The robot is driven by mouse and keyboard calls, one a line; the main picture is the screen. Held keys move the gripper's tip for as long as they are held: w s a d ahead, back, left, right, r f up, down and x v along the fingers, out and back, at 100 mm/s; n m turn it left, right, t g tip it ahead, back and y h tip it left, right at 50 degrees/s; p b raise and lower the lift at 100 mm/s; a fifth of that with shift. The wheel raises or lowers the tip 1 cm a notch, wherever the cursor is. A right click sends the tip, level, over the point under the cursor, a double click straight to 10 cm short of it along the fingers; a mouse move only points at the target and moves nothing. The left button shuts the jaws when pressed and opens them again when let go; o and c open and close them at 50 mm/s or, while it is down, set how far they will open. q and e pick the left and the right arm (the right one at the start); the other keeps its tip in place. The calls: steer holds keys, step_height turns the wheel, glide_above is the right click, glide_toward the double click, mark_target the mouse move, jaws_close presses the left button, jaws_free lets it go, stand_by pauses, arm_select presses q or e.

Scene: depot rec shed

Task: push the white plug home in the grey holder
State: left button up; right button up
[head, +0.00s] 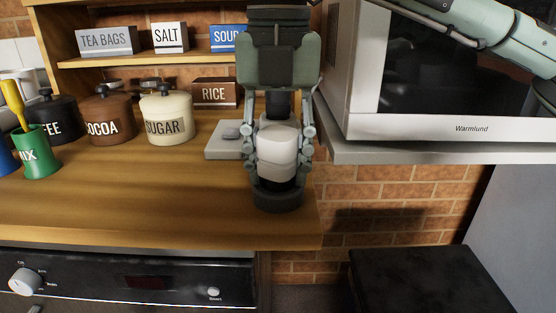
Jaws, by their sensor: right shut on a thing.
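The white plug (278,146) is between the fingers of my right gripper (278,158), which points straight down and is shut on it. The plug looks upright. Directly below it, the round dark grey holder (278,201) stands on the wooden counter near its front right corner. The plug's lower end is at the holder, with a dark band between the white part and the holder's rim. I cannot tell how deep the plug sits. My fingers cover both sides of the plug. My left gripper is not in view.
A pale flat block (222,153) lies just left of my gripper. Canisters, including the sugar canister (167,119), and a green cup (40,154) stand further left. A microwave (400,127) on a grey shelf is at right. The counter front is clear.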

steer(key=shift+f, duration=0.4)
steer(key=shift+s+f+b, duration=0.25)
steer(key=shift+f+b, duration=0.15)
steer(key=shift+a, duration=0.1)
steer(key=o, duration=1.2)
steer(key=shift+w+f, duration=0.1)
steer(key=shift+f, duration=0.1)
steer(key=shift+o, duration=0.2)
steer(key=shift+r, duration=0.15)
steer(key=shift+w+r, duration=0.1)
steer(key=shift+r, duration=0.05)
steer(key=shift+r, duration=0.1)
